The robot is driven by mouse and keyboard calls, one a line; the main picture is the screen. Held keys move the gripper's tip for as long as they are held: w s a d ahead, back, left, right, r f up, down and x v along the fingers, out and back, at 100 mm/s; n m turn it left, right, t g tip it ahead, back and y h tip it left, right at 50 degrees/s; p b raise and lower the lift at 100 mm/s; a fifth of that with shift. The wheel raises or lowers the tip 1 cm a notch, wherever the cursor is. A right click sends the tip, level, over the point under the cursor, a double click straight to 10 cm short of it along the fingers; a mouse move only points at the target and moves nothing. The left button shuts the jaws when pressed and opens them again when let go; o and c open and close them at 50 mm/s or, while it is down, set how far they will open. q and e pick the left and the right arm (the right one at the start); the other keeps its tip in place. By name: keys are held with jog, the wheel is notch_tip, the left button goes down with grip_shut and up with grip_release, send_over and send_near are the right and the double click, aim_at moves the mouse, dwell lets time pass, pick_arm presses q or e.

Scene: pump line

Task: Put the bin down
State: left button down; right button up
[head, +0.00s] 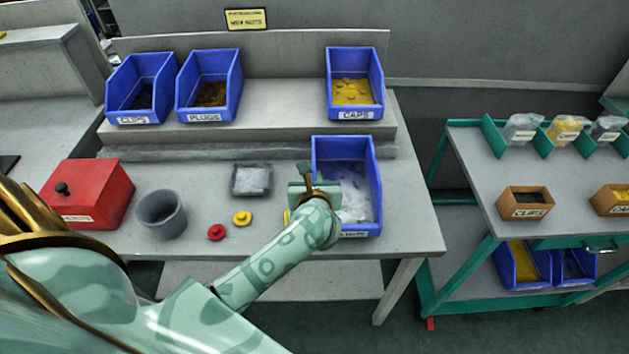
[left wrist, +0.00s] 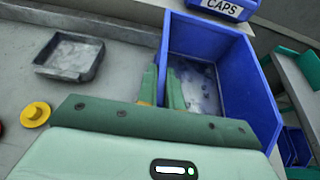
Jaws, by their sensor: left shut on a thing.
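The blue bin (head: 375,190) is at the right end of the grey bench, below the raised shelf. It holds pale, greyish-clear contents, and its front label is partly hidden by my arm. My left gripper (head: 312,180) is at the bin's left wall. In the left wrist view the two green fingers (left wrist: 168,88) are closed on the near left wall of the bin (left wrist: 245,75). The bin looks about upright and low over the bench top; I cannot tell whether its base touches. My right gripper is not in view.
Blue bins of plugs (head: 209,117) and caps (head: 354,114) stand on the shelf (head: 280,125). A grey tray (head: 251,180), yellow knob (head: 242,218), red knob (head: 216,232), grey cup (head: 161,214) and red box (head: 88,190) are on the bench. A green-framed cart (head: 470,160) stands right.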

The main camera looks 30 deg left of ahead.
pick_arm(q)
jog(key=shift+f, duration=0.1)
jog(key=c, duration=1.9)
grip_release()
jog(key=shift+f, duration=0.15)
jog(key=o, duration=0.4)
jog(key=shift+c, duration=0.2)
